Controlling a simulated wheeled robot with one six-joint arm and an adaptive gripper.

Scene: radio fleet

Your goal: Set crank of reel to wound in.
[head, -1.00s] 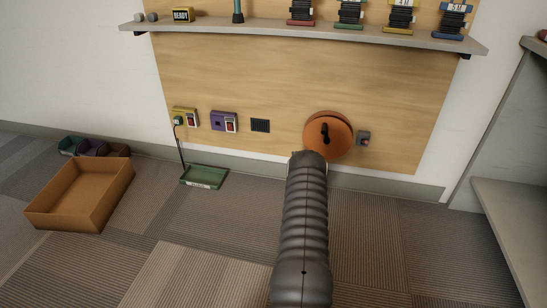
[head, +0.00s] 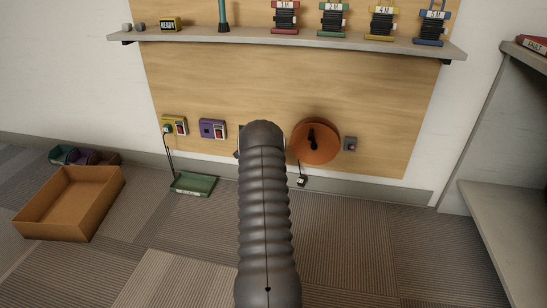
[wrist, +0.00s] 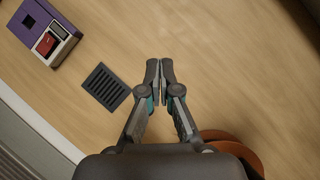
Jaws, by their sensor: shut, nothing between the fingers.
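The orange reel (head: 328,148) is mounted low on the wooden wall panel. Its dark crank (head: 313,140) shows on the reel's face, standing roughly upright. In the wrist view only part of the orange reel (wrist: 240,152) shows at the lower right, partly behind my gripper, and the crank is not visible there. My gripper (wrist: 160,72) has its fingertips together with nothing between them, in front of the bare panel. The reel is to its lower right. In the head view my arm hides the gripper, just left of the reel.
A dark vent (wrist: 106,87) and a purple switch box (wrist: 38,28) are left of my gripper. A grey box (head: 350,144) sits right of the reel, and a small plug (head: 301,181) hangs below it. A shelf (head: 200,37) with several spools runs above.

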